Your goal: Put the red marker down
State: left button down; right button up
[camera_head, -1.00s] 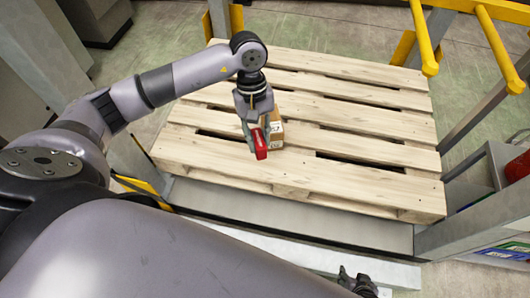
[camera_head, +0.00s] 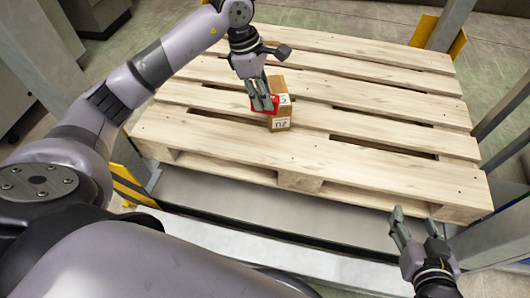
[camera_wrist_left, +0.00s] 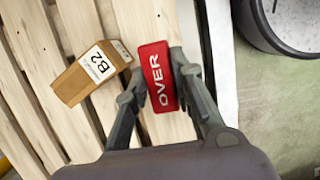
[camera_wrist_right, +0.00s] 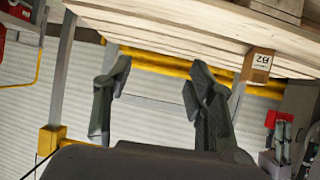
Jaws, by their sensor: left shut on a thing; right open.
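The red marker (camera_wrist_left: 155,82) is a flat red block with "OVER" in white letters. My left gripper (camera_head: 262,102) is shut on it, with one finger on each side in the left wrist view (camera_wrist_left: 158,66). In the head view the fingers hide most of the marker (camera_head: 274,103), which overlaps the left side of a small brown box. I cannot tell whether it touches the box or the pallet. My right gripper (camera_head: 413,219) is open and empty at the pallet's front right edge. Its spread fingers also show in the right wrist view (camera_wrist_right: 160,70).
The brown box (camera_head: 280,122), labelled B2 in the left wrist view (camera_wrist_left: 88,76), stands on the wooden pallet (camera_head: 370,116). Gaps run between the pallet's boards. The boards right of the box are clear. Grey posts and a yellow bracket (camera_head: 424,33) stand around it.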

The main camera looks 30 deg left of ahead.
pick_arm(q)
notch_tip(320, 180, down, 15)
jog(key=b, duration=0.3)
jog(key=shift+b, duration=0.3)
notch_tip(320, 180, down, 4)
jog(key=shift+r+b, duration=0.1)
jog(key=shift+b, duration=0.45)
pick_arm(e)
notch_tip(320, 180, up, 20)
jog(key=a+t+y, duration=0.2)
jog(key=t+y, duration=0.2)
jog(key=t, duration=0.9)
jog(key=shift+s+a+r+n, duration=0.2)
jog(key=shift+a+r+n, duration=0.1)
jog(key=shift+a, duration=0.1)
jog(key=shift+s, duration=0.1)
pick_arm(q)
jog(key=shift+f, duration=0.2)
jog(key=c, duration=1.4)
grip_release()
jog(key=shift+o, duration=0.2)
pick_arm(e)
jog(key=shift+s+r+t, duration=0.15)
jog(key=shift+r+t, duration=0.05)
jog(key=shift+t, duration=0.1)
pick_arm(q)
jog(key=shift+r, duration=0.1)
